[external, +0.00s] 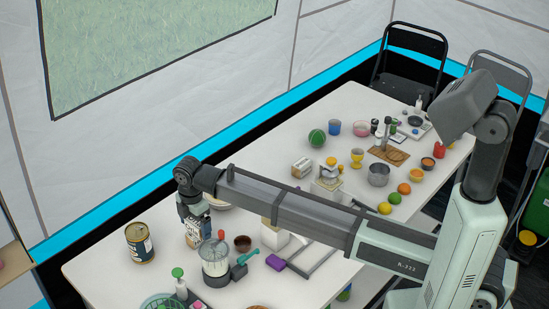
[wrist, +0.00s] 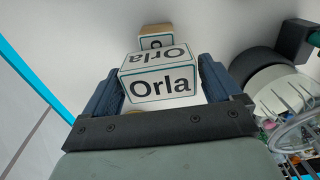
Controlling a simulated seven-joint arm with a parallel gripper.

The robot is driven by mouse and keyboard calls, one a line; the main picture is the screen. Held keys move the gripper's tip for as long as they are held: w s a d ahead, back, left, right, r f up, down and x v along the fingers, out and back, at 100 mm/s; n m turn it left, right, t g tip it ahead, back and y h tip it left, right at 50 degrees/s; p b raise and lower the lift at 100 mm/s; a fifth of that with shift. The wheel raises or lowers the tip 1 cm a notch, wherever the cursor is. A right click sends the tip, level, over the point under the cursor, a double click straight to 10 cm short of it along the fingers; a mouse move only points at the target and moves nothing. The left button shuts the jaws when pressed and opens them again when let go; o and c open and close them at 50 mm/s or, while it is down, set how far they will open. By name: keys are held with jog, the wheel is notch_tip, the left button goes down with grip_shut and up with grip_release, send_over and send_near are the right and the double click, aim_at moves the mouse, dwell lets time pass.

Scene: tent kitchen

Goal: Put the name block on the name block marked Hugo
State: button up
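A white name block marked "Orla" (wrist: 160,86) with dark edging sits between the two fingers of my gripper (wrist: 160,90) in the wrist view. The fingers lie close against its left and right sides and appear shut on it. A second block (wrist: 156,41) stands just beyond it, with a bare wooden face and a white face. Its lettering is mostly hidden, so I cannot read its name. In the external view my gripper (external: 194,222) points down over the near left part of the table. I cannot make out a block marked Hugo.
On the white table (external: 105,270), a large can (external: 140,242) stands left of my gripper and a clear jar (external: 215,258) stands just in front. In the wrist view, a dark-rimmed round thing (wrist: 280,80) and a wire whisk (wrist: 298,125) are at right.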

jog(key=shift+o, duration=0.6)
notch_tip(320, 180, up, 12)
jog(key=shift+r, duration=0.15)
dwell(0.4)
